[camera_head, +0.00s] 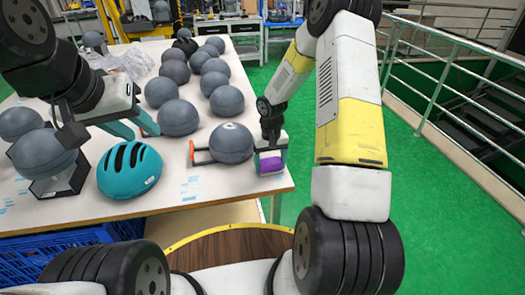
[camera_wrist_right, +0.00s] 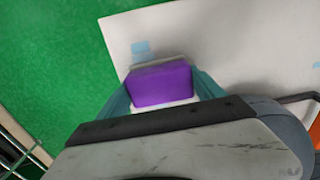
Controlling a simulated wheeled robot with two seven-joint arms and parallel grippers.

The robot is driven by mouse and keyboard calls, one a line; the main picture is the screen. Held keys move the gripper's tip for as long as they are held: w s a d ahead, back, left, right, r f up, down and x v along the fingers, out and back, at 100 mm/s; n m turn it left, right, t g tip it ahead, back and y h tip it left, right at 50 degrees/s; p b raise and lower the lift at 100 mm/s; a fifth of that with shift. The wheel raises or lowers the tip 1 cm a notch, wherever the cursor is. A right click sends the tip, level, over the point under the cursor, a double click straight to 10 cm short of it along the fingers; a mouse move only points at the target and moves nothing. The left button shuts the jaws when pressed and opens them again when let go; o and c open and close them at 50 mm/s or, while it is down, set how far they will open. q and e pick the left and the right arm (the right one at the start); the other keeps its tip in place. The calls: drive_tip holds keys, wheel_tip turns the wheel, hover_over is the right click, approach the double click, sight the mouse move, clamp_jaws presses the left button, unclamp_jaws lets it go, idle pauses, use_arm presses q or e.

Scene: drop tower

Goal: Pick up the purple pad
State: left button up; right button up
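The purple pad (camera_head: 270,166) is a small block with a white part against it, at the table's front right corner. In the right wrist view the pad (camera_wrist_right: 160,84) lies between the two teal fingers of my right gripper (camera_wrist_right: 163,88). No clear gap shows on either side, but I cannot tell whether the fingers press on it or whether it is off the table. My right gripper (camera_head: 270,160) reaches it from above in the head view. My left gripper (camera_head: 134,127) has its teal fingers spread, empty, above and behind the teal helmet.
The teal helmet (camera_head: 129,170) sits at the table's front. A grey ball (camera_head: 231,143) in an orange-tipped holder is just left of the pad. Several grey balls crowd the table (camera_head: 235,183) behind. A blue crate (camera_head: 50,255) is below the front left. Green floor (camera_head: 300,130) is free at right.

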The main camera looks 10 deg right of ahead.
sight(270, 161)
drive_tip(key=c, duration=0.5)
drive_tip(key=shift+c, duration=0.2)
drive_tip(key=shift+r, duration=0.1)
drive_tip(key=shift+r, duration=0.55)
wheel_tip(270, 161, up, 2)
drive_tip(key=shift+r, duration=0.15)
drive_tip(key=s+a+r, duration=0.1)
drive_tip(key=s+a, duration=0.2)
drive_tip(key=s, duration=1.2)
drive_tip(key=shift+s+a+r, duration=0.2)
drive_tip(key=shift+s, duration=0.15)
